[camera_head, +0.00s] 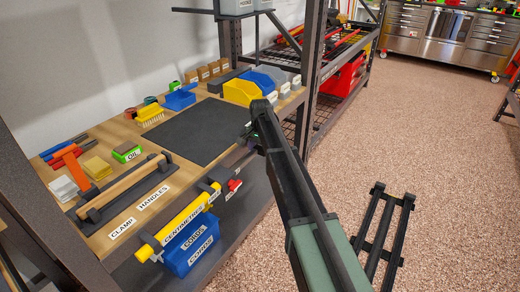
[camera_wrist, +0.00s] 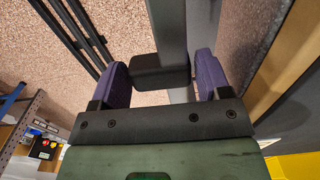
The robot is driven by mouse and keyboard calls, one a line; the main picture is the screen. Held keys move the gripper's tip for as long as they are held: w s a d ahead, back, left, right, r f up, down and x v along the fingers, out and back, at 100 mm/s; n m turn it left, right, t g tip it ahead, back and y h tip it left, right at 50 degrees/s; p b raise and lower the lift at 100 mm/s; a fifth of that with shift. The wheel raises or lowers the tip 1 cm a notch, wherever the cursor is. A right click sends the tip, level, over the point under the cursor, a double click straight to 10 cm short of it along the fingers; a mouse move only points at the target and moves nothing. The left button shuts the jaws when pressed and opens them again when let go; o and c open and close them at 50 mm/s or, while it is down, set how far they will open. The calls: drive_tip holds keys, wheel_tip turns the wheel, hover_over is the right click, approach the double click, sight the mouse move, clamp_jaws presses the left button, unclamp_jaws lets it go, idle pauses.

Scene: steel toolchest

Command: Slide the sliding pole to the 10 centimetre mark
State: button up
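A yellow pole (camera_head: 182,222) labelled "CENTIMETRES" runs along the front edge of the bench, held by dark brackets. A small red piece (camera_head: 234,185) shows near its right end. Its scale marks are too small to read. My gripper (camera_wrist: 160,82) is open in the wrist view, its two purple fingers apart. A dark block and a grey post show in the gap between them; I cannot tell whether they touch the fingers. In the head view my arm hides the gripper, which is up and right of the pole, apart from it. The pole does not show in the wrist view.
A blue bin (camera_head: 188,252) hangs below the pole. The bench (camera_head: 185,178) carries a bar handle (camera_head: 125,187), tools and a dark mat (camera_head: 185,130). A yellow bin (camera_head: 240,92) and a blue bin stand behind. A shelf upright (camera_head: 312,70) rises beyond my arm.

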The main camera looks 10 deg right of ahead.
wheel_tip(320, 180, up, 11)
drive_tip(key=p, duration=1)
drive_tip(key=shift+p, duration=0.4)
drive_tip(key=shift+f, duration=0.1)
drive_tip(key=s+a+n, duration=0.3)
drive_tip(key=s+n, duration=0.6)
drive_tip(key=s, duration=2.6)
wheel_tip(320, 180, up, 14)
drive_tip(key=p, duration=1.4)
drive_tip(key=shift+s, duration=0.45)
